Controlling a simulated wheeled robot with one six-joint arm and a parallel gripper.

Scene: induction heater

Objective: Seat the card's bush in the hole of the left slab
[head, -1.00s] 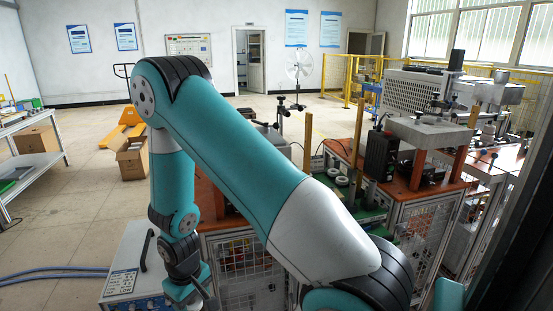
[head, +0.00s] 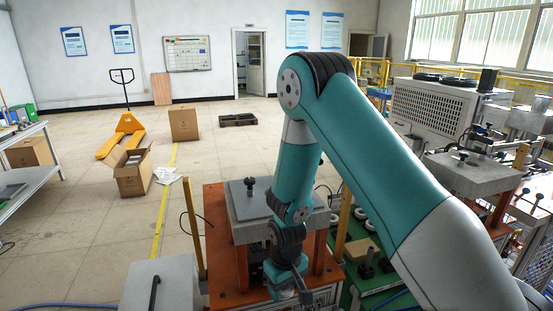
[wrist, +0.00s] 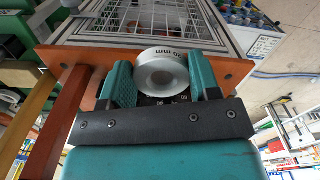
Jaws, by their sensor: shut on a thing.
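A silver ring-shaped bush (wrist: 160,58) with dark lettering ending in "mm" on its side is in the wrist view. My gripper (wrist: 162,78) is shut on it, with one teal finger on each side. In the head view my gripper (head: 303,292) is at the bottom edge, in front of the left bench, and the bush cannot be made out there. The left slab (head: 240,207) is a grey plate with a black knob on top, raised over an orange bench. My arm covers its right part. Its hole cannot be made out. No card can be identified.
The orange bench (head: 217,240) and a wooden post (head: 193,233) stand around the left slab. A green conveyor with white rings (head: 362,215) lies to its right. Another grey slab (head: 470,175) stands further right. A grey box (head: 170,285) with a handle is lower left. Open floor lies beyond.

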